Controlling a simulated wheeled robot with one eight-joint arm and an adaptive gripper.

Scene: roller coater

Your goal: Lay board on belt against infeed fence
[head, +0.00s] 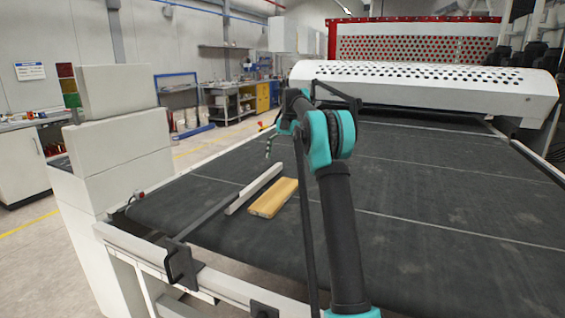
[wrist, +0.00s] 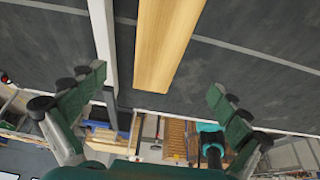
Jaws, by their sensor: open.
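The light wooden board (head: 273,198) lies flat on the dark belt (head: 420,190), right of the pale infeed fence (head: 254,189). In the wrist view the board (wrist: 166,45) runs roughly parallel to the fence (wrist: 103,40). A narrow strip of belt shows between them, so they look apart along the visible length. My gripper (wrist: 155,106) is open and empty. Its green fingers spread wide on either side of the board's near end and the fence, with no finger touching the board. The board's far end is cut off in the wrist view.
A dark bar (head: 208,217) links the fence to the machine's front rail (head: 225,287). White housing blocks (head: 120,150) stand at left. A perforated white hood (head: 425,88) spans the belt's far end. The belt right of the board is clear.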

